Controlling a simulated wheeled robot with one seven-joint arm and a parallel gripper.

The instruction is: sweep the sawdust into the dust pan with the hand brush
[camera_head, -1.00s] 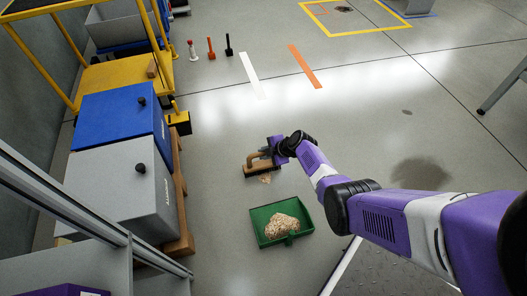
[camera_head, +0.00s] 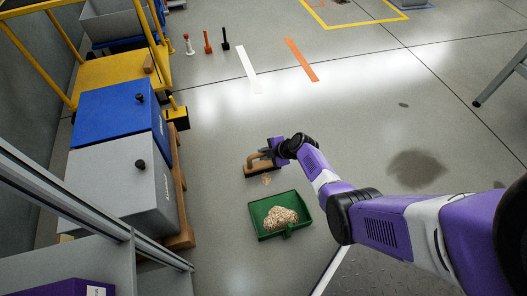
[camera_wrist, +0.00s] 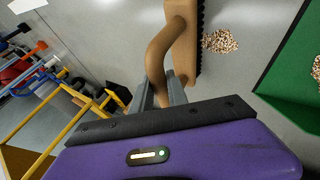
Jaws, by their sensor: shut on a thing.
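The green dust pan (camera_head: 298,205) lies on the floor and holds a heap of sawdust (camera_head: 281,217). The wrist view also shows the dust pan (camera_wrist: 285,82) at the right. A small patch of loose sawdust (camera_head: 266,181) lies on the floor between the brush and the pan. The wrist view shows this patch (camera_wrist: 220,41) just right of the bristles. My gripper (camera_head: 273,152) is shut on the curved handle of the hand brush (camera_head: 259,169). In the wrist view the brush (camera_wrist: 184,40) has its dark bristles facing the patch. Whether the bristles touch the floor is unclear.
Grey (camera_head: 115,190) and blue (camera_head: 112,110) bins stand on a wooden pallet (camera_head: 179,215) at the left, behind a metal rail. A yellow trolley (camera_head: 85,75) stands farther back.

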